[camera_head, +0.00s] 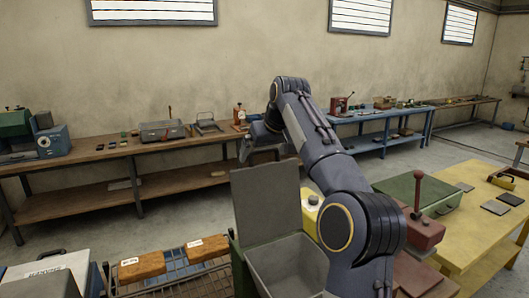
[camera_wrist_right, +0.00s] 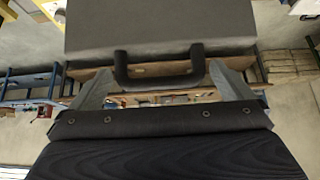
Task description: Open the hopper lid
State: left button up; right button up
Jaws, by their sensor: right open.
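The hopper (camera_head: 290,266) is a green box with a bare grey inside, at the bottom middle of the head view. Its grey lid (camera_head: 267,200) stands about upright at the far side, and the opening is uncovered. In the right wrist view the lid (camera_wrist_right: 160,25) fills the top, with a dark bar handle (camera_wrist_right: 160,78) along its edge. My right gripper (camera_wrist_right: 160,92) is open, with one finger at each end of the handle. In the head view my right gripper (camera_head: 260,150) is at the lid's top edge, partly hidden. My left gripper is not in view.
A wire rack (camera_head: 185,268) with brown labelled packets stands left of the hopper. A yellow table (camera_head: 470,235) with a green case (camera_head: 418,192) and a red press (camera_head: 420,228) is on the right. A wooden bench (camera_head: 95,152) runs along the back wall.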

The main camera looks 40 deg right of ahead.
jog(key=v, duration=0.7)
jog(key=shift+r, duration=0.2)
jog(key=shift+s, duration=0.15)
